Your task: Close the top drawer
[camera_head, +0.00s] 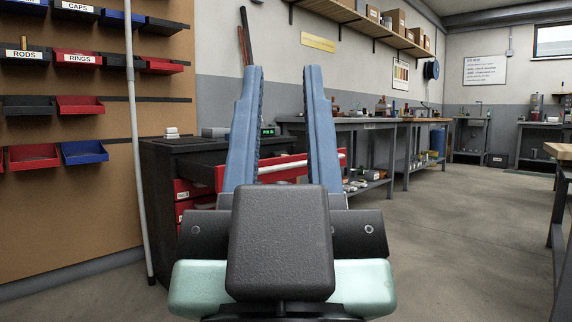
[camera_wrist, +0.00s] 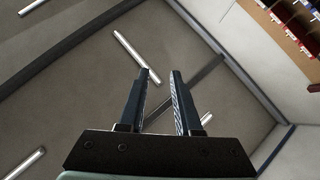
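The dark cabinet (camera_head: 160,195) stands left of centre in the head view. Its top drawer (camera_head: 284,159) is pulled out toward the right, with a red front and a pale bar handle (camera_head: 276,168). Lower red drawers show partly below it. My gripper (camera_head: 283,72) is in front of the drawer in the picture, its two blue fingers pointing up, apart and empty. The fingers and palm hide parts of the drawer; I cannot tell any contact. In the wrist view the gripper (camera_wrist: 160,73) is also open, and neither drawer nor cabinet shows.
A pale upright pole (camera_head: 135,140) stands left of the cabinet, beside a pegboard with red, blue and black bins (camera_head: 80,105). Workbenches (camera_head: 372,124) line the back wall. Floor on the right (camera_head: 455,230) is free. The wrist view shows what looks like ceiling with light tubes (camera_wrist: 136,55).

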